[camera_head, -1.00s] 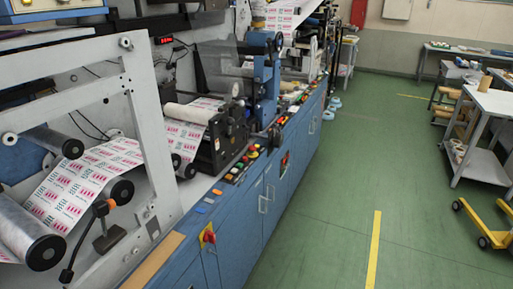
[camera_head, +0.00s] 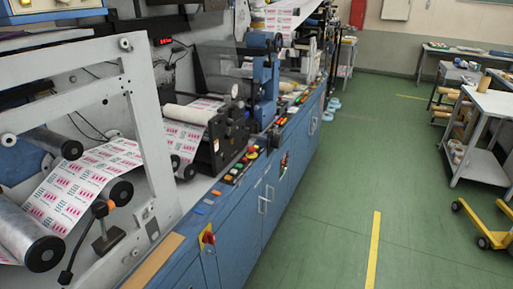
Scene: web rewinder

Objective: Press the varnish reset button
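Several small coloured buttons sit along the top ledge of the blue rewinder cabinet (camera_head: 237,232). One row of buttons (camera_head: 236,171), with red, yellow and green caps, lies beside the black roller unit (camera_head: 226,142). More small coloured controls (camera_head: 281,121) lie farther back along the same ledge. A red rotary switch on a yellow plate (camera_head: 208,238) is on the cabinet's near front. The labels are too small to read, so I cannot tell which button is the varnish reset. Neither of my grippers is in view.
A printed web (camera_head: 84,182) runs over rollers at the left, behind a grey frame (camera_head: 133,110). The green floor (camera_head: 330,205) along the cabinet is clear. A white table (camera_head: 490,102) and a yellow pallet truck (camera_head: 487,240) stand at the right.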

